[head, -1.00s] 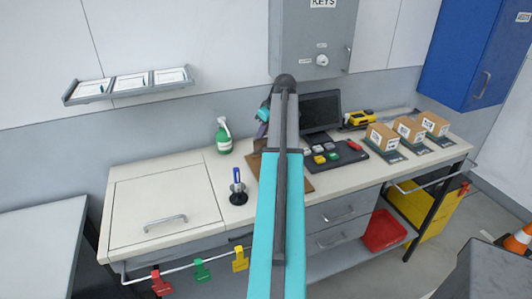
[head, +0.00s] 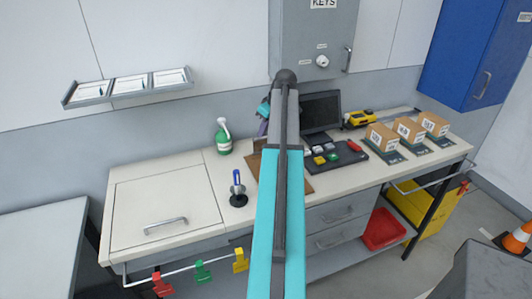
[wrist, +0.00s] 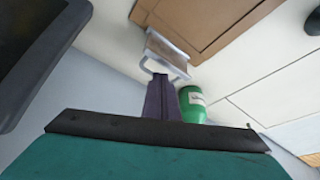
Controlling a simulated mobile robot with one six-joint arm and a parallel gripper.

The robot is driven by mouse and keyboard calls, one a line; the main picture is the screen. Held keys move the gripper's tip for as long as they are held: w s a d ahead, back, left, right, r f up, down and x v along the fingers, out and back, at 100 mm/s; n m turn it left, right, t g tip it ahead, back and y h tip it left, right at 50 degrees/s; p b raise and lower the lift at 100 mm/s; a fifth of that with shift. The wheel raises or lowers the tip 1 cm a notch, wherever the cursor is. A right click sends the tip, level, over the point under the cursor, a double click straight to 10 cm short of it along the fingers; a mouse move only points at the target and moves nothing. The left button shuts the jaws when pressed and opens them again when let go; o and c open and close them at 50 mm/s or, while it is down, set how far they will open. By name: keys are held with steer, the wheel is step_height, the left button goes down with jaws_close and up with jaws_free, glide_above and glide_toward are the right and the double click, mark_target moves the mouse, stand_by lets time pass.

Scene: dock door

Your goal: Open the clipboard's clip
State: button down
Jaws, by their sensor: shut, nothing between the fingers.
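The clipboard is a brown board (head: 299,181) on the workbench, partly hidden behind my arm in the head view. In the wrist view its board (wrist: 205,22) is at the top, with a pale metal clip (wrist: 166,50) at its near edge. My gripper (wrist: 161,78) is shut and empty, its dark purple fingers pointing at the clip's wire-like lever. The fingertips overlap the lever's end in the picture; I cannot tell whether they touch. In the head view my gripper (head: 262,130) is mostly behind my arm, and the clip is hidden.
A monitor (head: 320,111) and a button panel (head: 336,157) are on the right. A blue-handled tool (head: 238,190) stands in front.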

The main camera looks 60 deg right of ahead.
step_height(320, 180, up, 4)
steer(key=shift+w+f+p, duration=0.15)
steer(key=shift+p, duration=0.65)
